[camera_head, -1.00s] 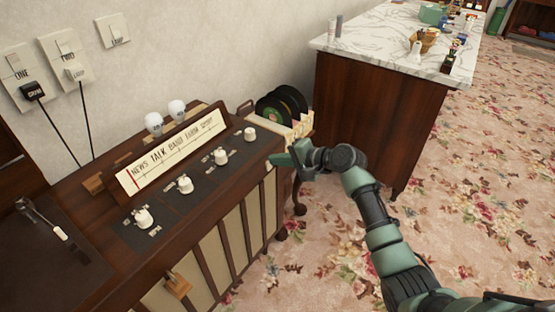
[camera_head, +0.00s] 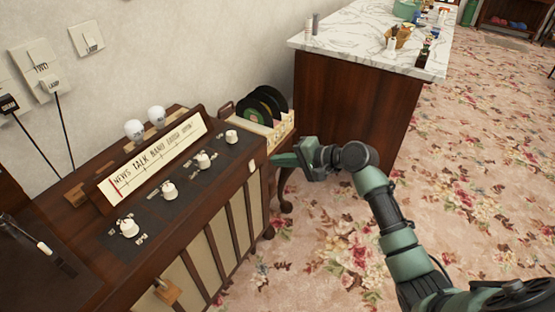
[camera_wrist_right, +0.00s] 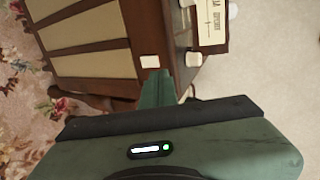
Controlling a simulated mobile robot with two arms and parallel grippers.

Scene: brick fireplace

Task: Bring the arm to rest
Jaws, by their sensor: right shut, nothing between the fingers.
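My right gripper (camera_head: 280,160) is at the right end of the wooden radio cabinet (camera_head: 236,222), in front of the record rack. Its green fingers are closed together and hold nothing. In the right wrist view the shut fingertips (camera_wrist_right: 157,85) point toward the cabinet's side, near a small pale plate (camera_wrist_right: 149,62). I cannot tell whether they touch the cabinet. My right arm (camera_head: 385,210) reaches in from the lower right, bent at the wrist. My left gripper is not in view.
The cabinet top has several white knobs (camera_head: 203,161) and a station dial (camera_head: 155,160). A rack of records (camera_head: 264,105) stands behind. A marble-topped counter (camera_head: 370,40) is at the back. The floral carpet (camera_head: 470,190) to the right is open.

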